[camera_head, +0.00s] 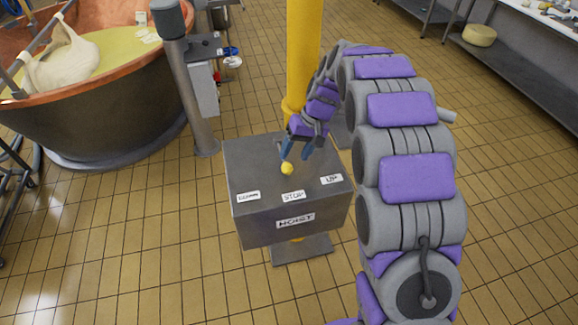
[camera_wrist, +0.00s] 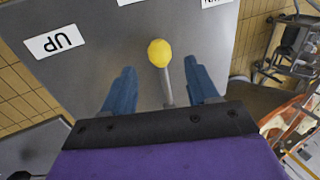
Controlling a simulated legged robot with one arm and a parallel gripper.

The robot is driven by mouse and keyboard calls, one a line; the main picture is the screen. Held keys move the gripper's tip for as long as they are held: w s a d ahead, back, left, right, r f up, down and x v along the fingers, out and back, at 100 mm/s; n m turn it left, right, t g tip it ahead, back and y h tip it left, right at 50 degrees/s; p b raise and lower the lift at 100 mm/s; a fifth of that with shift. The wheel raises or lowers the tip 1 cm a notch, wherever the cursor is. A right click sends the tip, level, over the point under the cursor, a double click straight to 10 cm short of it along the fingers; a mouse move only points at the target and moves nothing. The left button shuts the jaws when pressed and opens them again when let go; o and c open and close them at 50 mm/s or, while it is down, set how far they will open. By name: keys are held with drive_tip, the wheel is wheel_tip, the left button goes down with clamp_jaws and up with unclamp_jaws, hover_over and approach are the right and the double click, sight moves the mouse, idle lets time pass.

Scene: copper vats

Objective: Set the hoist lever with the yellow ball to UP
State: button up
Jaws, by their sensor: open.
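The hoist lever's yellow ball (camera_head: 287,168) stands over the top of the grey hoist box (camera_head: 250,165), closest to the STOP label (camera_head: 293,196). The UP label (camera_head: 331,179) is to its right and the DOWN label (camera_head: 248,196) to its left. In the wrist view the ball (camera_wrist: 160,52) tops a thin grey rod (camera_wrist: 166,88), and the UP label (camera_wrist: 54,41) is at the left. My gripper (camera_head: 287,152) is open above the box. Its blue fingers (camera_wrist: 160,80) lie on either side of the rod, with gaps on both sides.
A yellow post (camera_head: 303,55) rises behind the box. A copper vat (camera_head: 90,120) with pale contents stands at the left, and a grey column (camera_head: 190,90) stands between it and the box. Steel tables (camera_head: 515,75) line the upper right. The tiled floor in front is clear.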

sight(289, 165)
drive_tip(key=b+x, duration=0.1)
drive_tip(key=x, duration=0.4)
drive_tip(key=shift+a+f, duration=0.1)
drive_tip(key=shift+f, duration=0.2)
clamp_jaws()
idle(0.5)
